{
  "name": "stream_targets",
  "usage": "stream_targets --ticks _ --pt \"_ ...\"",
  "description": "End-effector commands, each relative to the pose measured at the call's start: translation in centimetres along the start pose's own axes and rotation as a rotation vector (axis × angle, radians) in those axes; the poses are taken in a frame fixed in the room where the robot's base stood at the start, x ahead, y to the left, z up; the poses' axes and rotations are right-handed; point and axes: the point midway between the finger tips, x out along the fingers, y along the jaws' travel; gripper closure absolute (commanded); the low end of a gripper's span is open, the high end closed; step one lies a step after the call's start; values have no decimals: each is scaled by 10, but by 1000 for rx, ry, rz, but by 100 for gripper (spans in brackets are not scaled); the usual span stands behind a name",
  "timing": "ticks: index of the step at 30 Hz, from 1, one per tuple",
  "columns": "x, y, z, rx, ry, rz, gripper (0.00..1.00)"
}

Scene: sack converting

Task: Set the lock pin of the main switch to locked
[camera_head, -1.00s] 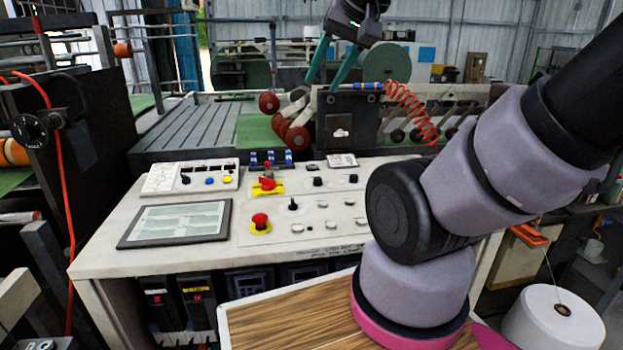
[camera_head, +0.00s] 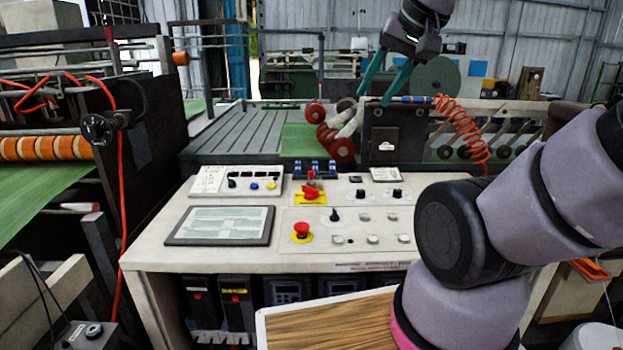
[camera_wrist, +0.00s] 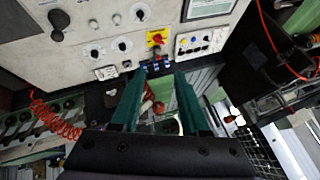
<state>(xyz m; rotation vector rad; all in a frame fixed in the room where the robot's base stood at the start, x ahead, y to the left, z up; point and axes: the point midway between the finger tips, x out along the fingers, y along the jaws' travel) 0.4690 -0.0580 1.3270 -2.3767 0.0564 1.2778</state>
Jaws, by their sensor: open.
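The main switch (camera_head: 311,193) is a red rotary handle on a yellow plate on the sloped control panel. It also shows near the top of the wrist view (camera_wrist: 156,38). A small greyish-red piece stands at the handle's back edge, perhaps the lock pin (camera_head: 311,176); it is too small to tell its setting. My gripper (camera_head: 376,96) has two teal fingers, spread apart with nothing between them. It is above and behind the panel, to the right of the switch, and touches nothing. In the wrist view the fingertips (camera_wrist: 159,74) point towards the switch side of the panel.
A red emergency stop (camera_head: 301,231) on a yellow ring sits in front of the switch. Blue connectors (camera_head: 315,168) stand behind it. A screen (camera_head: 220,225) lies left. A dark box (camera_head: 396,132) with a coiled red hose (camera_head: 462,127) is behind, below my gripper.

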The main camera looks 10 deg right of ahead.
Motion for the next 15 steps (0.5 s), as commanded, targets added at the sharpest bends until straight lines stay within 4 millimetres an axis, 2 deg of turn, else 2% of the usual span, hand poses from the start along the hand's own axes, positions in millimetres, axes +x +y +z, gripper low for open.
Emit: stream_targets --ticks 4,5,6,8,11,15 --pt "0 0 0 0 0 0 55" --pt "0 0 0 0 0 0 51" --pt "0 0 0 0 0 0 43" --pt "1 -1 -3 5 -5 0 43" --pt "5 -6 -15 29 -29 1 43" --pt "20 -18 -49 107 -97 11 43"
